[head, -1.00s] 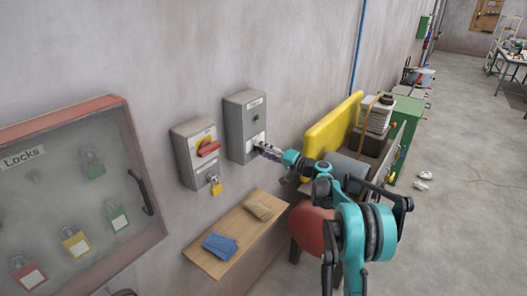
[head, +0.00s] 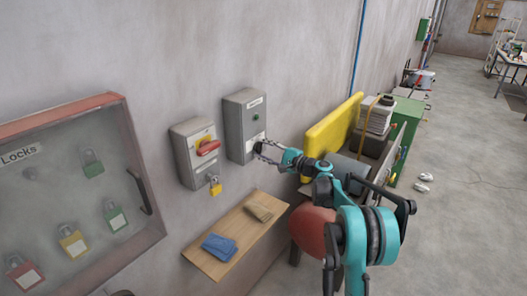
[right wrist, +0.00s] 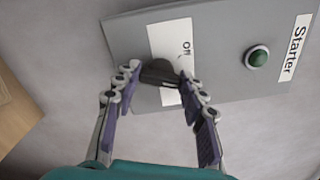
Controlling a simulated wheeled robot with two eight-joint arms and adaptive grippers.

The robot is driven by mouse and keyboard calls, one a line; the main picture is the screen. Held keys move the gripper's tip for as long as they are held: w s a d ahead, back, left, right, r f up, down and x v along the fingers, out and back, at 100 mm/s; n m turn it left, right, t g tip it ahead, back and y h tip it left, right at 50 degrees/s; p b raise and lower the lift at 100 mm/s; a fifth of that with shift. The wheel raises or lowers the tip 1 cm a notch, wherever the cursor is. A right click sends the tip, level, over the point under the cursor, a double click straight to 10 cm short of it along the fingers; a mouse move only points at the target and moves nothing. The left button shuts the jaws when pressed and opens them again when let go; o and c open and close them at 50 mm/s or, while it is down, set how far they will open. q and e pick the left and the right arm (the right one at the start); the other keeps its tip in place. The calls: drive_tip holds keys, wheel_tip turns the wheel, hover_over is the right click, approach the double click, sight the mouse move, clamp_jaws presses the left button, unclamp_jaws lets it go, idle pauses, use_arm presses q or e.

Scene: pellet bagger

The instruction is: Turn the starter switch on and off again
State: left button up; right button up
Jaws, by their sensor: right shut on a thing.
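The grey starter box (head: 243,138) is on the wall in the middle of the head view. The dark switch knob (right wrist: 160,73) sits on that plate. My right gripper (head: 262,150) is at the lower front of the box. In the right wrist view its fingers (right wrist: 160,84) are shut on the knob, one on each side. The rest of the plate's lettering is hidden. My left gripper is out of view.
Left of the starter is a grey isolator box with a red handle (head: 208,147) and a yellow padlock (head: 215,186). A wooden shelf (head: 208,262) with cloths is below. A lock cabinet (head: 150,225) is at left, a yellow machine panel (head: 330,125) at right.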

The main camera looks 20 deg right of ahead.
drive_tip(key=shift+m, duration=0.7)
drive_tip(key=o, duration=1.2)
drive_tip(key=shift+c, duration=0.2)
drive_tip(key=v, duration=1.2)
